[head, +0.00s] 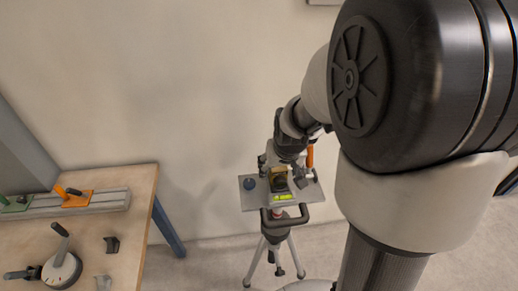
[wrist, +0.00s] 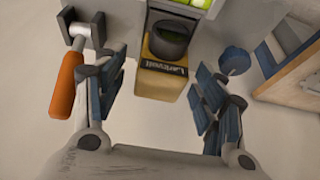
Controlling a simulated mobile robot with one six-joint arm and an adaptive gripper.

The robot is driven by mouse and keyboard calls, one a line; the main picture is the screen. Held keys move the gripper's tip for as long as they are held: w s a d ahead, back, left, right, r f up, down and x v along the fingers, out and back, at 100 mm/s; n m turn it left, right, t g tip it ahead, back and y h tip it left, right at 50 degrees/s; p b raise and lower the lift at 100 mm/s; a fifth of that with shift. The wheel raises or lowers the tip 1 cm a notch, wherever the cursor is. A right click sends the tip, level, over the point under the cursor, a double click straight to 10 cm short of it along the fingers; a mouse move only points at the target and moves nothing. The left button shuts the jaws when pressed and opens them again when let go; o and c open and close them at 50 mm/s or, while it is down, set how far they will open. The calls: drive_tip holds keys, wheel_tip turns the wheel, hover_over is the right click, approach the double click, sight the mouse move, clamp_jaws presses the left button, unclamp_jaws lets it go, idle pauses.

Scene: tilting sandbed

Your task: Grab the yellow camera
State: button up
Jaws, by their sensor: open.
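The yellow camera (head: 279,183) sits on a grey plate (head: 315,192) atop a tripod (head: 272,262) near the wall. In the wrist view the camera (wrist: 162,84) shows a yellow body with dark lettering and a dark round lens. My gripper (wrist: 156,80) is open, with one finger to the left of the camera and one to the right. Gaps show between the fingers and the body; I see no contact. In the head view my wrist hides part of the camera's far side.
A blue knob (wrist: 235,61) is near the right finger. A wooden workbench (head: 130,205) with tools and a round dial device (head: 62,268) stands at left.

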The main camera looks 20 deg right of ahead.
drive_tip(key=shift+f, duration=0.1)
drive_tip(key=shift+c, duration=0.5)
drive_tip(key=c, duration=1.4)
